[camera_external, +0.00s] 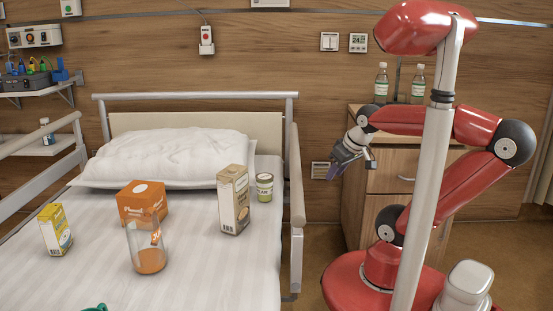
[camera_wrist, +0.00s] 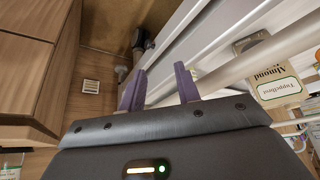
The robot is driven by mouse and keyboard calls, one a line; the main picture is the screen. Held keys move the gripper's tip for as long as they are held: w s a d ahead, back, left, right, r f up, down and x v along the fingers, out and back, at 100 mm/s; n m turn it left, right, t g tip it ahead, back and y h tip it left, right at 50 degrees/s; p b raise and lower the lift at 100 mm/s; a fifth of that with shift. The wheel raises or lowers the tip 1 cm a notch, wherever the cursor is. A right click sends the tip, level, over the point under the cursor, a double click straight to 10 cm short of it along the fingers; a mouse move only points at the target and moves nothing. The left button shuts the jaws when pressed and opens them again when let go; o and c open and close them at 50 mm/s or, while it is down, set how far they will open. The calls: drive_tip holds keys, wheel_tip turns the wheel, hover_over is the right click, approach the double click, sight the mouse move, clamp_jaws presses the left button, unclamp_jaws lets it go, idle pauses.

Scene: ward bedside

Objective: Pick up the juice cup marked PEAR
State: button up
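The bed's side rail (camera_external: 297,185) stands between my gripper and the cup. An orange box (camera_external: 143,198), a glass of orange liquid (camera_external: 148,258) and a yellow carton (camera_external: 55,230) are on the bed. The wooden cabinet (camera_external: 385,207) holds two bottles. An "Almond" carton (camera_wrist: 268,72) shows in the wrist view.

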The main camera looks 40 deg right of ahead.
idle(0.3)
drive_tip(key=o, duration=1.1)
drive_tip(key=shift+c, duration=0.2)
